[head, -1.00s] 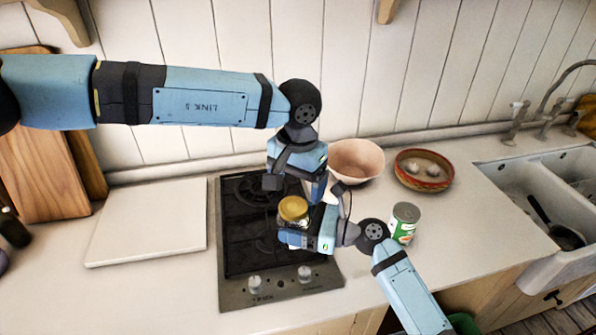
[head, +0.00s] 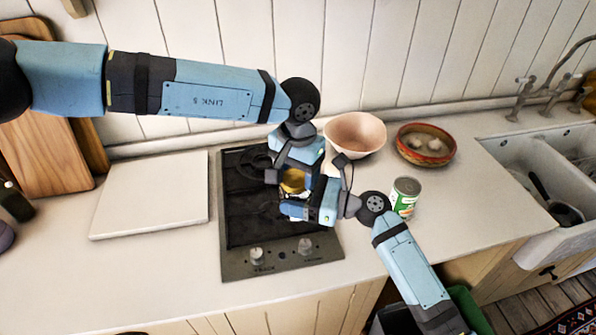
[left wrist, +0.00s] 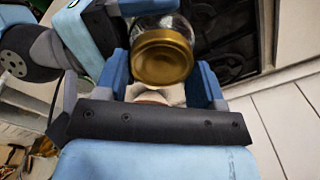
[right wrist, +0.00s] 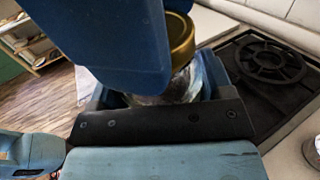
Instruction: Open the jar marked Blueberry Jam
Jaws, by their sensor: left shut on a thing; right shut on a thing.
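A glass jar with a gold lid (head: 293,181) is held upright above the hob, between my two grippers. Its label cannot be read. My right gripper (head: 296,205) is shut on the glass body of the jar, which shows between its fingers in the right wrist view (right wrist: 165,96). My left gripper (head: 291,178) comes from above and is shut on the lid, partly hiding it. In the left wrist view the round lid (left wrist: 162,58) lies between the blue fingers. The lid sits on the jar.
Under the jar is the black hob (head: 250,235). A white board (head: 150,193) lies left. The sink (head: 540,180) is far right.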

